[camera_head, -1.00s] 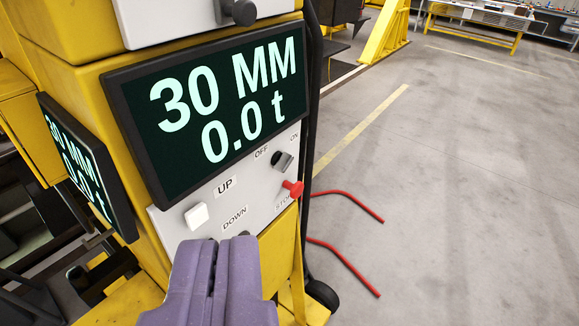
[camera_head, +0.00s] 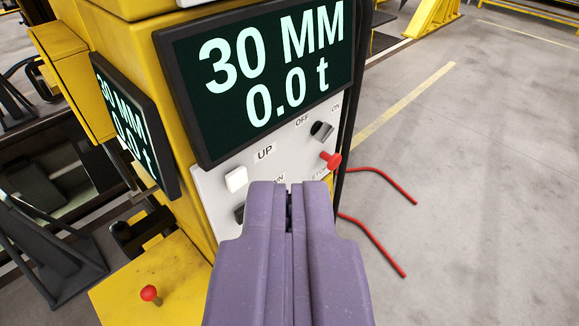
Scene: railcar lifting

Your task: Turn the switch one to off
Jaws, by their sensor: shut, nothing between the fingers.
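The rotary switch (camera_head: 321,130) is a small dark knob on the white control panel (camera_head: 210,192), between the OFF and ON labels. Its lever seems to lean toward ON, but it is small in view. My purple gripper (camera_head: 289,186) is shut and empty, pointing at the panel from below. Its tips appear below and left of the switch, apart from it in the picture. The gripper hides part of the lower panel, including most of the DOWN label.
A red STOP button (camera_head: 330,160) sits just below the switch. A white UP button (camera_head: 236,179) is at the left of the panel. Above is a display (camera_head: 262,80) reading 30 MM and 0.0 t. Red bars (camera_head: 380,180) stick out at right over open floor.

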